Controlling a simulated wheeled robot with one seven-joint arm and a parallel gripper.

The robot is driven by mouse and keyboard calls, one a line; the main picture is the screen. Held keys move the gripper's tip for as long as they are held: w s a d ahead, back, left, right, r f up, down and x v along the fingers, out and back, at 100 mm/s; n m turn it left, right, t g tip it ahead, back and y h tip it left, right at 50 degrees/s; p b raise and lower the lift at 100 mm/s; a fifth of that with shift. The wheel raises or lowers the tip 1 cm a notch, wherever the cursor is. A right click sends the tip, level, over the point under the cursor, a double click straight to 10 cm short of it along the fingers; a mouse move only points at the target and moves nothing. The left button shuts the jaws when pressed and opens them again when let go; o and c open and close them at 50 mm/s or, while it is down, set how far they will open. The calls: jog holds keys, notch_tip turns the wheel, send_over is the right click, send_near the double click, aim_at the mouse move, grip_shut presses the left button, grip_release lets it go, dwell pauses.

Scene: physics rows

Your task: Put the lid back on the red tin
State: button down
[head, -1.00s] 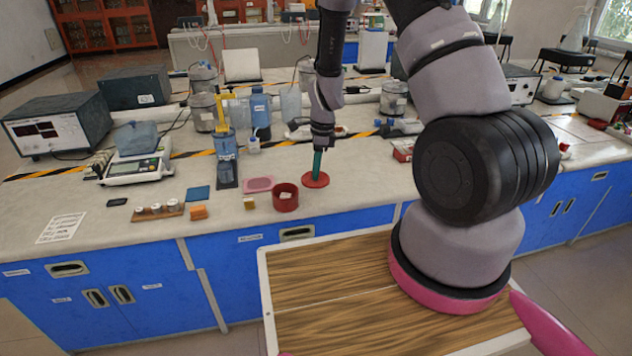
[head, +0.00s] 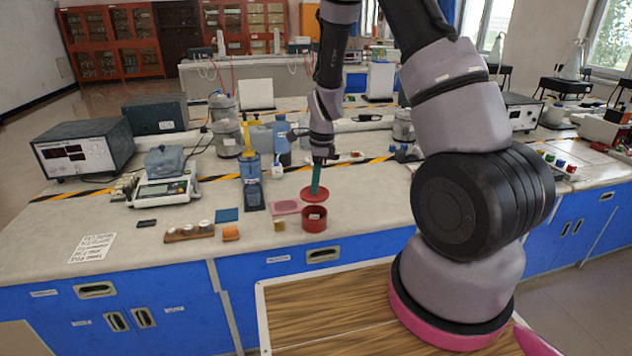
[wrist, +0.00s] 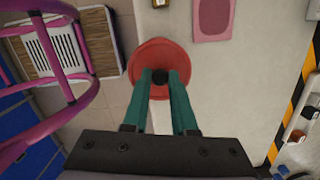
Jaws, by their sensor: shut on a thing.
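My gripper (head: 316,182), with green fingers, is shut on the dark knob of the round red lid (head: 313,195). In the wrist view the lid (wrist: 150,58) hangs level-looking under the fingertips (wrist: 161,82). The open red tin (head: 314,221) stands on the bench near its front edge, with something pale inside. In the head view the lid shows just above the tin's rim, apart from it. The tin does not show in the wrist view; the lid may hide it.
A pink mat (head: 286,207) and a small yellowish block (head: 279,225) lie left of the tin. An orange block (head: 231,233) and a wooden holder with small jars (head: 190,232) are further left. Blue bottles (head: 281,138) stand behind. The bench to the right of the tin is clear.

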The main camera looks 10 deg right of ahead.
jog(key=shift+f, duration=2.75)
jog(key=shift+f, duration=0.15)
jog(key=shift+c, duration=0.8)
grip_release()
jog(key=shift+r, duration=3.5)
grip_shut()
